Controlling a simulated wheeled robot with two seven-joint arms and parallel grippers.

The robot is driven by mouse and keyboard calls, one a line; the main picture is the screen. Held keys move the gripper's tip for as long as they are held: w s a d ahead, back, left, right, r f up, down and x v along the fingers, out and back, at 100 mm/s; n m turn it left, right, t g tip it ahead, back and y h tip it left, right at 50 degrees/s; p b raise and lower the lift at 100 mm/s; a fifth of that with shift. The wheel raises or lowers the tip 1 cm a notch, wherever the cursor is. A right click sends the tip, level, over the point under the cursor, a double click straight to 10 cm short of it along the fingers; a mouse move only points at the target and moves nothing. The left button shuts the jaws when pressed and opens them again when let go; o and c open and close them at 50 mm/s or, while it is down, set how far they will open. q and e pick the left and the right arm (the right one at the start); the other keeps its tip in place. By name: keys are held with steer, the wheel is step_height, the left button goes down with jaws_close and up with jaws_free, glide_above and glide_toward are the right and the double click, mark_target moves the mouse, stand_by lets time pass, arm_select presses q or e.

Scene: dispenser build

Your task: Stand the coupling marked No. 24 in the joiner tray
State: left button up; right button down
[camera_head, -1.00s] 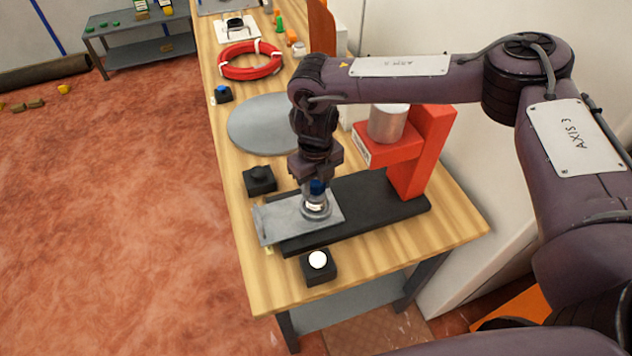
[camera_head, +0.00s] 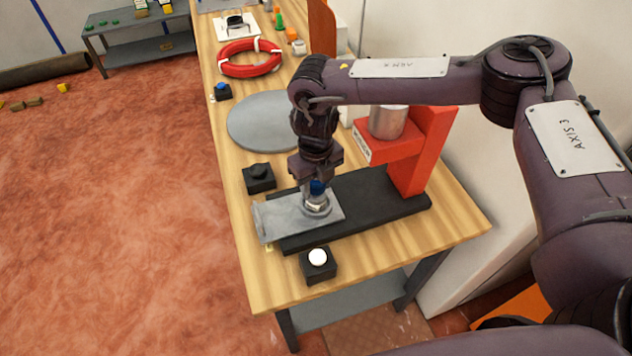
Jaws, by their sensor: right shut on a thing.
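My right gripper (camera_head: 317,182) points down over the grey metal plate of the red press and is shut on a small part (camera_head: 316,202). This part has a blue top and a pale, silvery body, and it stands upright at a round seat on the plate (camera_head: 285,219). The gripper hides part of it, and its marking is too small to read, so I cannot tell whether it is coupling No. 24. I cannot tell for certain which thing is the joiner tray. My left gripper is out of view.
The red press (camera_head: 424,150) with its silver cylinder (camera_head: 388,122) stands right of the gripper. A black box with a white button (camera_head: 318,258) is in front; a black-knobbed box (camera_head: 259,178) is left. A grey disc (camera_head: 262,122) and red ring (camera_head: 250,72) lie behind.

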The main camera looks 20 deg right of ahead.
steer(key=c, duration=1.1)
jaws_free()
steer(key=shift+c, duration=0.2)
steer(key=shift+r, duration=0.1)
steer(key=shift+r+p, duration=4.15)
steer(key=shift+r, duration=1.3)
steer(key=shift+s+f, duration=0.1)
